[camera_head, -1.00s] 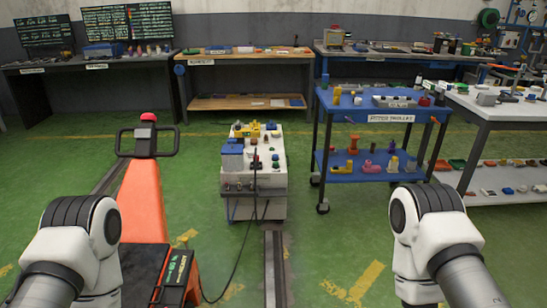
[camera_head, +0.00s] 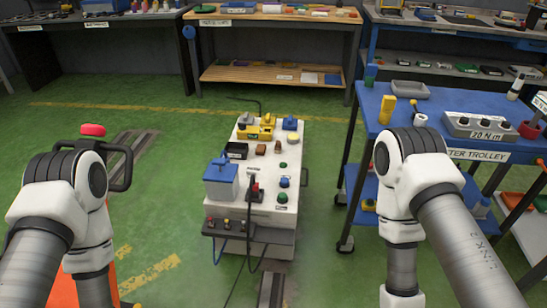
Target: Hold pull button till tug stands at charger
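I cannot identify the charger. Both my grippers are out of view below the frame.
A blue trolley (camera_head: 490,155) with tools stands close on the right. A wooden bench (camera_head: 270,82) and dark benches line the back. A floor rail (camera_head: 270,290) runs by the stand's foot.

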